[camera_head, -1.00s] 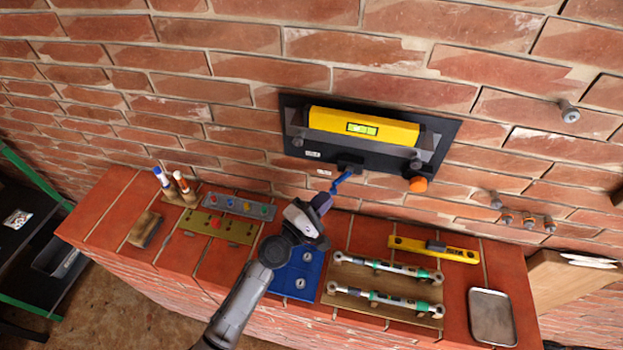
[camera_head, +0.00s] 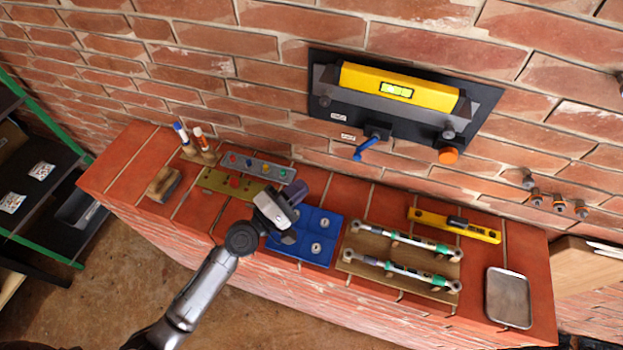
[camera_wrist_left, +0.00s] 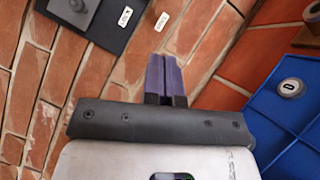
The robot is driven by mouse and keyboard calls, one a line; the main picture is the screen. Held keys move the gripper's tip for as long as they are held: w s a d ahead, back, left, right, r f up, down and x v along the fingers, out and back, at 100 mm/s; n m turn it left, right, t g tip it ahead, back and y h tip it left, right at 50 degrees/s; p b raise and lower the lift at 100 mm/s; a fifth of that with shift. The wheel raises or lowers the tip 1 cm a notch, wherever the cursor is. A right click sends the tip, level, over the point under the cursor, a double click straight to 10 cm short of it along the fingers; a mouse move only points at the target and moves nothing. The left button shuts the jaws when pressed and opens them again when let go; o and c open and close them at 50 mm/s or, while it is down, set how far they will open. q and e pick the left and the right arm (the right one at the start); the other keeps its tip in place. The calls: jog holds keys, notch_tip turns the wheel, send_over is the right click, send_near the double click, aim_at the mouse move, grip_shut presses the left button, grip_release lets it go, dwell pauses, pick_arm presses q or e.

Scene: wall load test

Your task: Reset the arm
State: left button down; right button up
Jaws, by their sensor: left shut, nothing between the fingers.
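My left arm comes in from the lower left in the head view. Its gripper (camera_head: 297,190) is over the brick ledge, in front of the blue tray (camera_head: 322,246) and near the grey button strip. In the left wrist view the two purple fingers (camera_wrist_left: 163,78) are pressed together with nothing between them. The black wall panel (camera_head: 478,97) carries a yellow spirit level (camera_head: 367,82), a blue lever (camera_head: 368,148) and an orange knob (camera_head: 449,155). The gripper is apart from the lever, below and left of it. My right gripper is not in view.
The brick ledge (camera_head: 123,177) holds a wooden board (camera_head: 378,258) with two torque-wrench-like tools, a yellow level (camera_head: 465,227), a metal tray (camera_head: 508,297), markers (camera_head: 190,138) and a brush (camera_head: 164,184). A dark shelf (camera_head: 45,195) stands at left. Pegs (camera_head: 537,196) stick out of the wall at right.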

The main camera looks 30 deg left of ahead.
pick_arm(q)
jog(key=shift+s+a, duration=0.15)
jog(key=shift+s, duration=0.35)
